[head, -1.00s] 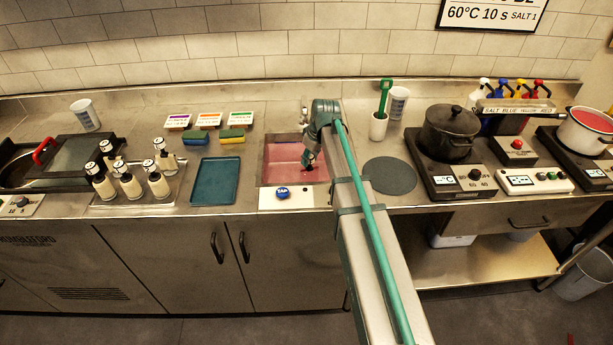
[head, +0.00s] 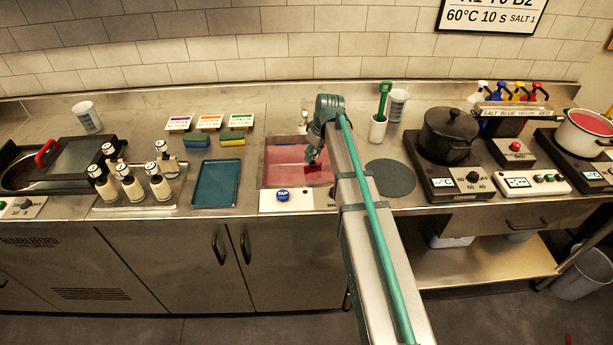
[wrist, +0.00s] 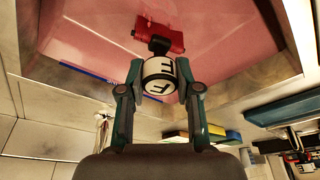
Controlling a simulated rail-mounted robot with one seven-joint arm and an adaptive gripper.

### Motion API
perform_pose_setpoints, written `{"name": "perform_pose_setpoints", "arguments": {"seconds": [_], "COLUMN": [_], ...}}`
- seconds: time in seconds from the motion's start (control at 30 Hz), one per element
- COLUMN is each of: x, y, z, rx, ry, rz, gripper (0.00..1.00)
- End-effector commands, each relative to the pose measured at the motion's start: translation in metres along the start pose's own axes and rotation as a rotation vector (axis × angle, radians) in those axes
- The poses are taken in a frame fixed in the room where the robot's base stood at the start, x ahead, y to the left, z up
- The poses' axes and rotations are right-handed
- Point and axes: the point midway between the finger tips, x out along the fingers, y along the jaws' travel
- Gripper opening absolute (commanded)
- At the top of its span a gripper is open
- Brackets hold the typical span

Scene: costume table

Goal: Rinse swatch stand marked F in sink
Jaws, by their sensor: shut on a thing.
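The swatch stand marked F (wrist: 160,78) is held in my gripper (wrist: 158,90), whose two fingers close on its round white top with black F letters. A dark neck and a red block or swatch (wrist: 157,38) show at its far end. The sink (wrist: 215,35) holds pinkish-red liquid or has a pink-tinted basin; I cannot tell which. In the head view my gripper (head: 313,153) is over the sink (head: 284,163), with the red piece (head: 312,170) showing below it. I cannot tell whether the red piece touches the liquid.
The blue TAP button (head: 283,195) is at the sink's front edge. A teal tray (head: 215,184) lies left of the sink, and a round grey mat (head: 391,177) lies to its right. Several white-capped stands (head: 131,186) stand on a tray farther left. Sponges (head: 232,139) lie behind the teal tray.

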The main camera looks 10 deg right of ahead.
Motion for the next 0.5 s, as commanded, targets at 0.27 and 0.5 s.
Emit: {"name": "perform_pose_setpoints", "arguments": {"seconds": [0.27, 0.5], "x": [-0.025, -0.043], "y": [0.0, 0.0], "z": [-0.007, -0.012], "rx": [0.0, 0.0], "ry": [0.001, 0.001], "rz": [0.001, 0.001], "gripper": [0.0, 0.0]}}
